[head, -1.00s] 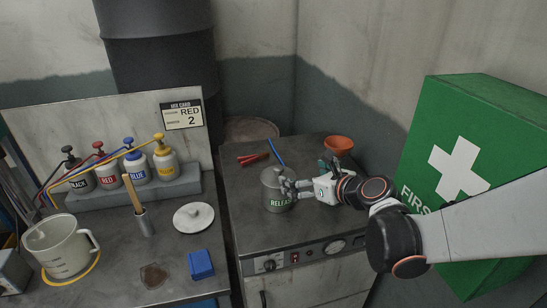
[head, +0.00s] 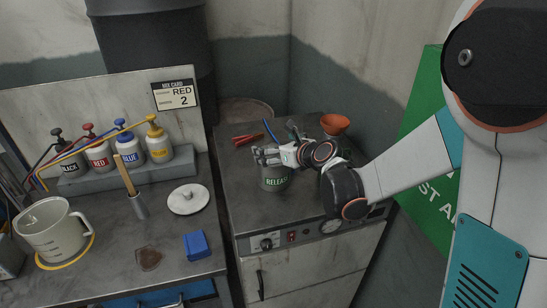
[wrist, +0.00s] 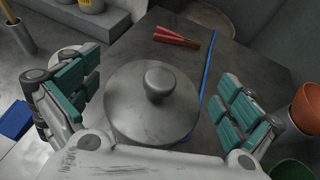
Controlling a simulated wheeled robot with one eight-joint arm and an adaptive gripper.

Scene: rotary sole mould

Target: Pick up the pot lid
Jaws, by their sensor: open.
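The grey metal pot (head: 275,180), marked RELEASE, stands on the cabinet top with its lid on. In the wrist view the round grey pot lid (wrist: 140,108) with its knob (wrist: 159,82) lies between my fingers. My gripper (wrist: 158,98) is open, with its teal-padded fingers spread on both sides of the lid, apart from the knob. In the head view my gripper (head: 270,156) is at the top of the pot and hides most of the lid. A separate white round lid (head: 188,199) with a knob lies on the left bench.
An orange funnel (head: 334,125), a red-handled tool (head: 246,139) and a blue stick (head: 270,130) are close around the pot. The cabinet top (head: 245,215) is clear in front of the pot.

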